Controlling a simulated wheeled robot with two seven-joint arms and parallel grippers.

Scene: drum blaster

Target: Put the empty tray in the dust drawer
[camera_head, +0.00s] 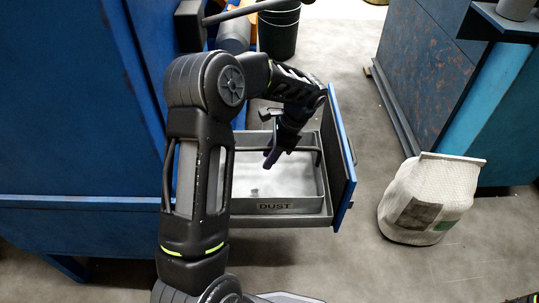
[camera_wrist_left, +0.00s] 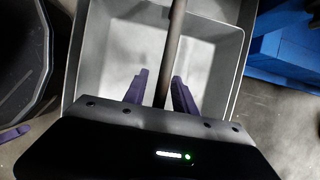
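The grey metal tray (camera_head: 308,175) sits inside the pulled-out dust drawer (camera_head: 318,219), which has a blue front panel (camera_head: 342,150) and a DUST label on its near side. The tray looks empty, with a pale bottom. Its dark bar handle crosses above it and also shows in the left wrist view (camera_wrist_left: 174,40). My left gripper (camera_head: 271,158) points down over the tray. In the left wrist view its purple fingers (camera_wrist_left: 160,76) are apart, with the handle passing between them and a gap on the left side. My arm hides the tray's left part. My right gripper is out of view.
A blue machine body (camera_head: 75,110) stands on the left. A dark bucket (camera_head: 279,32) is behind the drawer. A white sack (camera_head: 430,200) stands on the floor at right, beside another blue machine (camera_head: 425,75). The floor between drawer and sack is clear.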

